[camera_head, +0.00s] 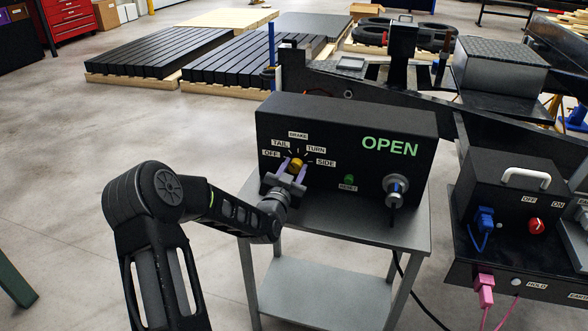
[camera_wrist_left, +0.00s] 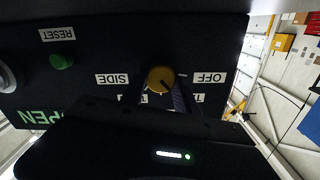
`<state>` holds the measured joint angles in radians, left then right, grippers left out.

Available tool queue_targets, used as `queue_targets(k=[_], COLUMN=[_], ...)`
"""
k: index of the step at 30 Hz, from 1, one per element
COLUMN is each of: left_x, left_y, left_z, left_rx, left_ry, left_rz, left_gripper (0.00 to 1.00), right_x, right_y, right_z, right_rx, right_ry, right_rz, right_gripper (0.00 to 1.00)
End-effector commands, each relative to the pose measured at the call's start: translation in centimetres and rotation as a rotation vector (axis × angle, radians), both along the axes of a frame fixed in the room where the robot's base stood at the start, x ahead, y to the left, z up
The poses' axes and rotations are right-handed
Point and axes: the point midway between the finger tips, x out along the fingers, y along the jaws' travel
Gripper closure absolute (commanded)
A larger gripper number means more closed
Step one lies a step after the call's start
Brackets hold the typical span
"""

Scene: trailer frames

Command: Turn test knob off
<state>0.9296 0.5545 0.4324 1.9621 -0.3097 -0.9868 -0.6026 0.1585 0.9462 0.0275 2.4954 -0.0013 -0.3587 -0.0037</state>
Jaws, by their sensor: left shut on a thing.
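The yellow test knob (camera_head: 296,164) sits on the front of a black tester box (camera_head: 408,122), amid the labels OFF, TAIL, BRAKE, TURN and SIDE. My left gripper (camera_head: 289,175) reaches it from the lower left and is shut on it, a finger on either side. In the left wrist view, the knob (camera_wrist_left: 160,78) shows upside down between the fingers, with OFF to its right and SIDE to its left. The gripper body partly hides the lower labels there. I cannot tell for sure which label the knob points to. My right gripper is out of view.
The tester box stands on a grey metal cart (camera_head: 318,294). At right, another black box has a red knob (camera_head: 536,226) and a blue connector (camera_head: 485,219). Floor at left is clear.

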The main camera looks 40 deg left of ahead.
Motion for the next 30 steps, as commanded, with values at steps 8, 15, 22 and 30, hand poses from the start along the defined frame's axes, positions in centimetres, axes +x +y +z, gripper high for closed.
queue_targets(k=[8,15,22,30], left_x=[0.0,0.0,-0.1,-0.1], left_y=[0.0,0.0,0.1,0.2], left_z=[-0.2,-0.3,-0.4,-0.4], left_rx=[-0.024,-0.117,-0.270,-0.477], left_ry=[-0.008,-0.042,-0.096,-0.169], left_rz=[0.000,0.000,-0.001,0.000], left_gripper=[1.00,1.00,1.00,1.00], right_x=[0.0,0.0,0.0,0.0], right_y=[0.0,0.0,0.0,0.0], right_z=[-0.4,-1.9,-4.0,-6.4], right_rx=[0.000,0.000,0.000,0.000], right_ry=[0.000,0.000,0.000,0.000], right_rz=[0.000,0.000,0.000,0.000], right_gripper=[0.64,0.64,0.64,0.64])
